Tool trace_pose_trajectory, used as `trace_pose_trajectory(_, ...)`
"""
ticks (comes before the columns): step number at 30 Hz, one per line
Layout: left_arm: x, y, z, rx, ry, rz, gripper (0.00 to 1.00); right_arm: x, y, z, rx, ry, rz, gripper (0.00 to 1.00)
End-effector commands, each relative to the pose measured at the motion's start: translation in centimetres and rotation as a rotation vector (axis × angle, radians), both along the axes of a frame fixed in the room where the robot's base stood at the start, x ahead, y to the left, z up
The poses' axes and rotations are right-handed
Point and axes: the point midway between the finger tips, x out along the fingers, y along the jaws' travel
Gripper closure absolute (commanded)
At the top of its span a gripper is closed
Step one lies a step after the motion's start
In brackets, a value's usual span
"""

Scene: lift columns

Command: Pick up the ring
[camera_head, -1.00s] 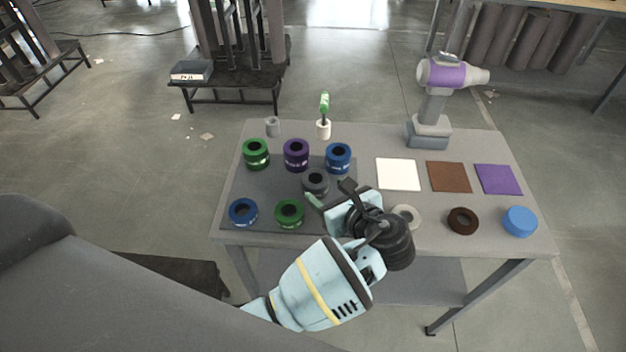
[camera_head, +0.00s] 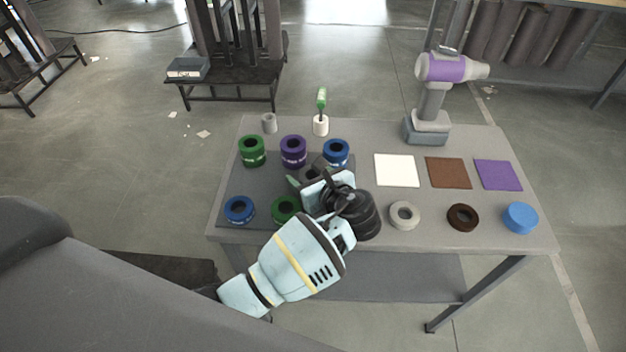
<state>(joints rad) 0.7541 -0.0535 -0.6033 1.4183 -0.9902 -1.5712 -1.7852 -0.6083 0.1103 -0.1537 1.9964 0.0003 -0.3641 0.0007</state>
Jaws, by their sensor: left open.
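Several rings lie on the table: a green ring (camera_head: 252,151), a purple ring (camera_head: 293,151) and a blue ring (camera_head: 336,152) in the back row. A blue ring (camera_head: 239,210) and a green ring (camera_head: 285,210) are in front. A dark grey ring (camera_head: 314,172) lies between the rows, mostly hidden by my left gripper. To the right are a light grey ring (camera_head: 404,215) and a dark brown ring (camera_head: 463,217). My left gripper (camera_head: 308,173) is open, its fingers over or around the grey ring; contact cannot be told. My right gripper is out of view.
The rings at left sit on a dark mat (camera_head: 265,185). A purple-grey drill (camera_head: 440,68) stands at the back right. A white holder (camera_head: 321,126) stands at the back.

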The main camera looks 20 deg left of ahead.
Motion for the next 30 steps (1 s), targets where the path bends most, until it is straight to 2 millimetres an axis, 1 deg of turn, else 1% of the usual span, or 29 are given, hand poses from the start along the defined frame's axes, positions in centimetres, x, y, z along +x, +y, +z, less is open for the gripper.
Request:
trace_pose_trajectory(4, 0.0, 0.0, 0.1, -0.001, -0.001, -0.001, 0.37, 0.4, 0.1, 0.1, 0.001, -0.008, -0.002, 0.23)
trace_pose_trajectory(5, 0.0, 0.0, 0.1, -0.001, -0.001, -0.001, 0.40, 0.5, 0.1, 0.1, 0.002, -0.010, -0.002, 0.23)
trace_pose_trajectory(12, 0.0, -0.1, 0.1, 0.000, -0.002, -0.001, 0.71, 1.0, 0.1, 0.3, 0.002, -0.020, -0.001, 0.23)
trace_pose_trajectory(14, 0.0, -0.1, 0.1, 0.000, -0.002, -0.001, 0.78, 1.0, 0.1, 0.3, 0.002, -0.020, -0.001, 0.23)
trace_pose_trajectory(23, 0.0, -0.1, 0.4, 0.000, -0.003, -0.001, 0.78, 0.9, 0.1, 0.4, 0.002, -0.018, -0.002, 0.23)
trace_pose_trajectory(26, 0.0, -0.1, 1.0, -0.001, -0.004, -0.002, 0.78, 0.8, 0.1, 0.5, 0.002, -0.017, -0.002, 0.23)
trace_pose_trajectory(30, 0.1, -0.1, 2.6, -0.002, -0.008, -0.001, 0.78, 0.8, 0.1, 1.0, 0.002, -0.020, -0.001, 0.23)
